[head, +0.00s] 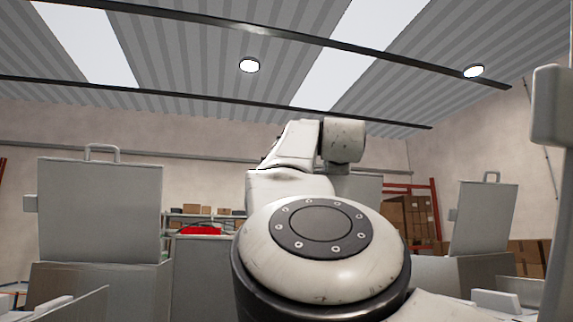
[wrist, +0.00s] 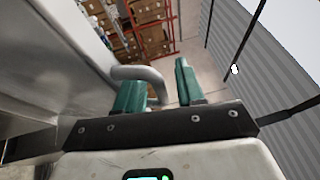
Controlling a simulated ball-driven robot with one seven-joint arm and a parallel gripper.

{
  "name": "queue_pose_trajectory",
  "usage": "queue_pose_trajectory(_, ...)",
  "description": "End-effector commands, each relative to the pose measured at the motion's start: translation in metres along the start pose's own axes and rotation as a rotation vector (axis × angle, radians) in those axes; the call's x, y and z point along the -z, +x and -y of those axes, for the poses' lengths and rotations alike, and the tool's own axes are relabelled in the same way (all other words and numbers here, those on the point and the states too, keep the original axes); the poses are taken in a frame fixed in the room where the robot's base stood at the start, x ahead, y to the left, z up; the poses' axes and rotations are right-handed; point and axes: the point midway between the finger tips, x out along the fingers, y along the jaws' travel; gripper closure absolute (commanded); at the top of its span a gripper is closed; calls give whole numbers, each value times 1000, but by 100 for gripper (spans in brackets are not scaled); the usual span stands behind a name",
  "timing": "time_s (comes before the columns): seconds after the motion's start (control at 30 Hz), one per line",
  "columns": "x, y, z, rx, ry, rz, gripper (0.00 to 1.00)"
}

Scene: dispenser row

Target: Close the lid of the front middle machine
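In the head view my arm covers most of the middle machine (head: 203,280). Part of a grey upright panel (head: 367,192), apparently its raised lid, shows to the right of my arm. In the wrist view a large grey panel (wrist: 50,60) fills the left side, with a curved grey bar handle (wrist: 128,72) standing out from it. My gripper (wrist: 156,76) has two green fingers spread apart. The handle's bend lies between or just beyond them; I cannot tell whether they touch it. The head view hides my gripper behind my arm.
A machine on the left (head: 98,285) and one on the right (head: 450,272) have upright lids with top handles. Other grey parts stand close at the lower left and right edge. Shelves with boxes (head: 408,215) and a red object (head: 200,230) are behind.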

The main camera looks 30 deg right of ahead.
Motion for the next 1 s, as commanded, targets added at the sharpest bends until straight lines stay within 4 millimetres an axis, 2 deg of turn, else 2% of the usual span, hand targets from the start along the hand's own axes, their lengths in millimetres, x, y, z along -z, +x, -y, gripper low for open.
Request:
queue_pose_trajectory(0.1,0,7,1,0,1,0,62)
queue_pose_trajectory(0.4,0,8,0,1,1,1,62)
queue_pose_trajectory(0.8,0,8,-1,0,1,0,100)
queue_pose_trajectory(1.0,0,8,-1,0,1,0,100)
